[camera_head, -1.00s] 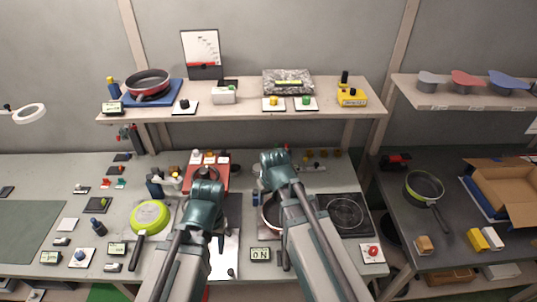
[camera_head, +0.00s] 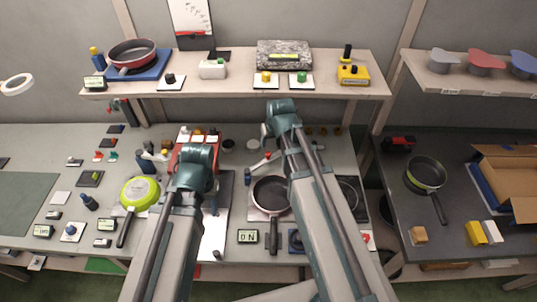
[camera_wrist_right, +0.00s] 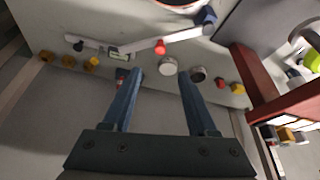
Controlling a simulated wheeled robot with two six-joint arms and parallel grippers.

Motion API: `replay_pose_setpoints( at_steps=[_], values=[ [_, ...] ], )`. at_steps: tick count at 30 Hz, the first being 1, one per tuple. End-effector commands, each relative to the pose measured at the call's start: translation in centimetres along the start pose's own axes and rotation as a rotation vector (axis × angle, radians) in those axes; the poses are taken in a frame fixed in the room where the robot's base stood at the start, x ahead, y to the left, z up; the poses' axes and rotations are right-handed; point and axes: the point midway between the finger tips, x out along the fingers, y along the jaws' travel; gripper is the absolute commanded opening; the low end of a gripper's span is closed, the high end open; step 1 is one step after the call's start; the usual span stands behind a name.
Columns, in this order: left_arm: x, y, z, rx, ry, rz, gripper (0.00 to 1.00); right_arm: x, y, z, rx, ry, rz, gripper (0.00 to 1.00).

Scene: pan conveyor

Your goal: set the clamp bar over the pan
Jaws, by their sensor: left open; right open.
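The dark pan (camera_head: 270,193) with a reddish rim sits on a pale base at the front middle of the bench, its handle toward me. The pale clamp bar (camera_head: 260,164) lies behind the pan, not over it. It has a red knob and a blue end, and my right arm hides part of it. In the right wrist view the clamp bar (camera_wrist_right: 188,37) runs across beyond the fingers. My right gripper (camera_wrist_right: 160,75) is open and empty, apart from the bar. My left gripper, on the left arm (camera_head: 197,165), is open; its fingers are mostly hidden in the head view.
A green pan (camera_head: 139,192) lies to the left and another pan (camera_head: 425,174) on the right table. A red stand (camera_head: 184,158) is beside my left arm. The shelf (camera_head: 220,85) spans the back. A display (camera_head: 248,236) stands at the front edge.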

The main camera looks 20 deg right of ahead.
Motion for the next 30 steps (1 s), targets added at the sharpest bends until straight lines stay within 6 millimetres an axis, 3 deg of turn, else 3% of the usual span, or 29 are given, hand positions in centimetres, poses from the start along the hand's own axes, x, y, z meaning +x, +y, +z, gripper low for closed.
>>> replay_pose_setpoints(
  at_steps=[1, 18, 24, 30],
  values=[
    [1.2, 0.1, -0.1, 0.001, 0.000, 0.000, 0.50, 1.3, 0.0, 0.1, 0.000, 0.000, 0.000, 0.58],
    [9.1, 0.9, -0.5, -0.002, 0.000, 0.000, 0.50, 9.8, 0.0, 0.2, 0.000, 0.000, 0.000, 0.58],
    [10.7, 1.0, -0.6, -0.001, 0.000, 0.000, 0.50, 11.7, 0.0, 0.1, 0.000, 0.000, 0.000, 0.58],
    [10.8, 1.0, -0.6, -0.001, 0.000, 0.000, 0.50, 11.8, 0.0, 0.0, 0.000, 0.000, 0.000, 0.58]
  ],
)
